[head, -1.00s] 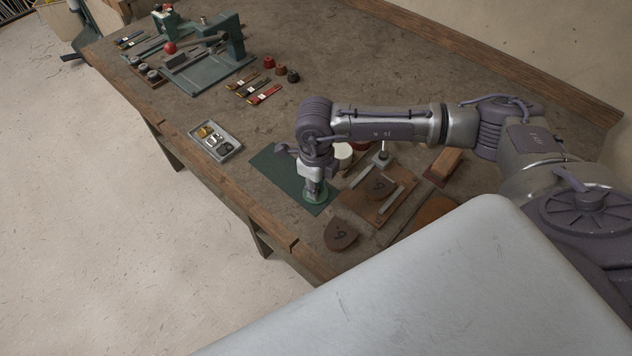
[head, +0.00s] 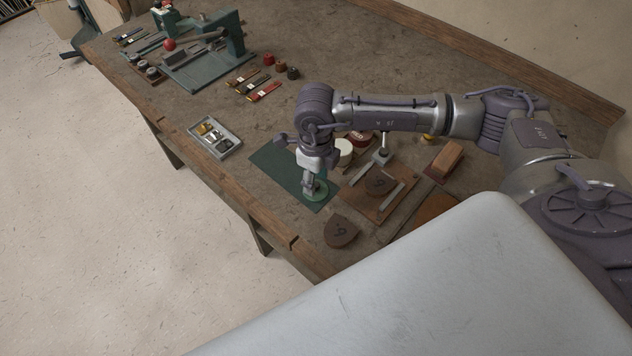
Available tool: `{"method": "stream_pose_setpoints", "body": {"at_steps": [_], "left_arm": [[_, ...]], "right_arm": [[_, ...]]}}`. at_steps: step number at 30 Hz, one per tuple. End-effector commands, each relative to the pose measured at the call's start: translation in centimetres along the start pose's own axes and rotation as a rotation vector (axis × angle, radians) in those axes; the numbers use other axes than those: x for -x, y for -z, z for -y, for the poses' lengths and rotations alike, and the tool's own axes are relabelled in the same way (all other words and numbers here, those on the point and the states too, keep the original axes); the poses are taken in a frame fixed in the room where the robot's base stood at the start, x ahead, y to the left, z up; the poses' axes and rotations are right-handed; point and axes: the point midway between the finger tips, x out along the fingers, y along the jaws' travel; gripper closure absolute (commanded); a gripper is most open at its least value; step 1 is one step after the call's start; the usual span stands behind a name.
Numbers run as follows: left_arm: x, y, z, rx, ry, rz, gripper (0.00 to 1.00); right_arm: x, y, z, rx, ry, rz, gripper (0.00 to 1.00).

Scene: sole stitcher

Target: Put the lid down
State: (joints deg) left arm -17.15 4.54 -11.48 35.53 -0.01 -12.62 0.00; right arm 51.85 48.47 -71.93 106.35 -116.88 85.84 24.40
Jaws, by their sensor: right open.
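The lid, a green round disc (head: 320,194), lies on the dark green mat (head: 272,164) near its right end. My right gripper (head: 308,192) points down at the lid's left side, open, with its fingertips close to the lid. I cannot tell whether they touch it. The gripper hides part of the lid. An open-looking jar with a pale top (head: 344,150) stands behind, partly hidden by my right arm. My left gripper is out of view.
A wooden board with metal strips (head: 394,200) and a brown sole piece (head: 341,232) lie right of the mat. A metal tray (head: 226,150) stands left of it. A green stitching machine (head: 208,68) stands farther back. The mat's left part is clear.

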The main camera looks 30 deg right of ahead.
Motion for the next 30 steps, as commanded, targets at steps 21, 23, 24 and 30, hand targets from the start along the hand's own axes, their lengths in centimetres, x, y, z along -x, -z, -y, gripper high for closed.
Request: {"method": "stream_pose_setpoints", "body": {"at_steps": [21, 23, 24, 30], "left_arm": [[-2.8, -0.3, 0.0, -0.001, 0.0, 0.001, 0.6], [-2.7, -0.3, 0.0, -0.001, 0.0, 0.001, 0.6], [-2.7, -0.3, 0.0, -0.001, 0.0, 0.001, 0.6], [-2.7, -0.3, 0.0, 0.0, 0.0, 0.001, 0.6]], "right_arm": [[10.1, 0.0, 0.0, 0.001, 0.001, 0.0, 0.55], [10.1, 0.0, 0.0, 0.001, 0.001, 0.0, 0.55], [10.1, 0.0, 0.0, 0.001, 0.0, 0.0, 0.55], [10.1, 0.0, 0.0, 0.001, 0.0, 0.0, 0.55]]}}
